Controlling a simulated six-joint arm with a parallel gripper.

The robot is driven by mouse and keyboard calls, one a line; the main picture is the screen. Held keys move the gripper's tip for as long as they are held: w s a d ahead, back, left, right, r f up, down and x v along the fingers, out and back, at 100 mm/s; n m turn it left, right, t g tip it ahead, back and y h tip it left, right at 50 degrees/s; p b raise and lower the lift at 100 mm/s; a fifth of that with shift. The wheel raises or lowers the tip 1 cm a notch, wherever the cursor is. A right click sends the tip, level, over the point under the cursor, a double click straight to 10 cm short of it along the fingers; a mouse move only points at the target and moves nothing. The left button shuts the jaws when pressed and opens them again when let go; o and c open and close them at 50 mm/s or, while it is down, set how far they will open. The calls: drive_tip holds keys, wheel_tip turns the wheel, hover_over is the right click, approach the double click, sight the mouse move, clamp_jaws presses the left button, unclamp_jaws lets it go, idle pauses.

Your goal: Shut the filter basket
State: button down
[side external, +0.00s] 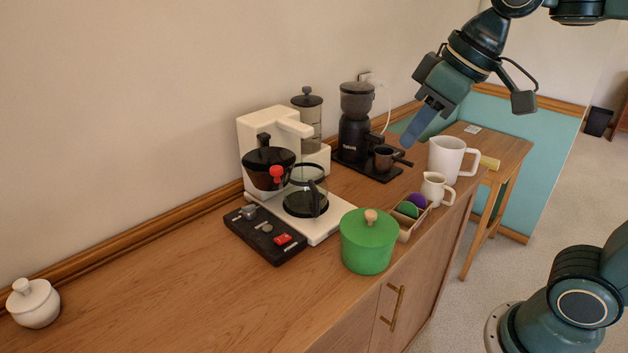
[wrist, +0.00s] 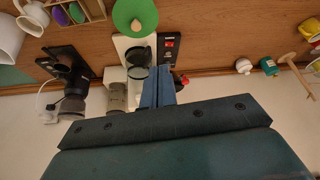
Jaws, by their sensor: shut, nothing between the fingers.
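The white coffee maker (side external: 262,132) stands against the wall. Its black filter basket (side external: 262,160) with a red handle (side external: 277,175) sits out to the left of the glass carafe (side external: 312,178), not above it. The carafe rests on the white base. My gripper (side external: 408,140) is shut and empty, in the air to the right of the coffee maker and apart from it. In the wrist view the blue fingers (wrist: 157,101) hide most of the basket; the red handle (wrist: 184,79) shows just right of them.
A black panel with a red switch (side external: 283,239) lies in front of the coffee maker. A green pot (side external: 368,246) stands to its right. A black grinder (side external: 354,135), white jugs (side external: 447,157) and a divided box (side external: 402,217) stand further right. The counter's left part is mostly clear.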

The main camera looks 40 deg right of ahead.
drive_tip(key=w+a+r+n+g, duration=0.1)
drive_tip(key=w+a+n, duration=0.2)
drive_tip(key=w, duration=0.7)
drive_tip(key=w+a+r+n+g+y, duration=0.1)
drive_tip(key=w+a+n, duration=0.2)
drive_tip(key=w+a, duration=0.5)
drive_tip(key=w, duration=0.3)
drive_tip(key=shift+w, duration=0.2)
drive_tip(key=shift+a+f, duration=0.1)
drive_tip(key=shift+f, duration=0.05)
wheel_tip(320, 180, down, 10)
drive_tip(key=shift+s+d, duration=0.2)
drive_tip(key=shift+d, duration=0.05)
drive_tip(key=shift+d, duration=0.1)
